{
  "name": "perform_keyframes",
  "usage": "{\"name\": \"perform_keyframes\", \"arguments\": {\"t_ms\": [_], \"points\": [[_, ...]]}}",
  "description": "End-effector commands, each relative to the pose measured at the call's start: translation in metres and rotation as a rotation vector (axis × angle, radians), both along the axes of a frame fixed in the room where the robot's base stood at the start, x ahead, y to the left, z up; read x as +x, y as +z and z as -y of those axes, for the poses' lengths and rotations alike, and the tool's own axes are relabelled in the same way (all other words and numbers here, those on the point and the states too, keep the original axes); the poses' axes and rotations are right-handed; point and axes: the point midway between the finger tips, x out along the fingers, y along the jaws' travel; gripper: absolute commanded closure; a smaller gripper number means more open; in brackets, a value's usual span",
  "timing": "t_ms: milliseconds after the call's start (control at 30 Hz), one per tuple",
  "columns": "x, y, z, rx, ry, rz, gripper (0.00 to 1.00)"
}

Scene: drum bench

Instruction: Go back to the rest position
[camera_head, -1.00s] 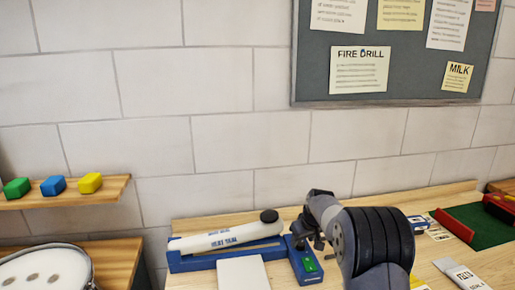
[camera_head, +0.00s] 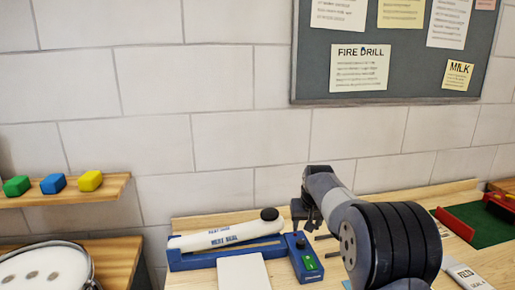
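My gripper (camera_head: 303,226) hangs at the end of my bent arm, pointing down. It is over the workbench, just above and behind the blue box with a green button (camera_head: 306,258). Its fingertips are small and dark, so I cannot tell whether they are open or shut. No object shows in it. My thick black arm joint covers part of the bench at the right.
A blue-and-white heat sealer (camera_head: 225,240) with a black knob stands left of my gripper, with a white sheet (camera_head: 243,271) before it. A red-and-green tray (camera_head: 480,225) is at the right. Coloured blocks (camera_head: 53,184) sit on a shelf; a drum (camera_head: 42,270) stands at lower left.

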Motion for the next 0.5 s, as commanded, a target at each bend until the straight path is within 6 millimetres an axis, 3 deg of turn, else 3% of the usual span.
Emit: {"name": "perform_keyframes", "arguments": {"t_ms": [500], "points": [[0.0, 0.0005, -0.0089, 0.036, -0.281, 0.01, 0.49]]}}
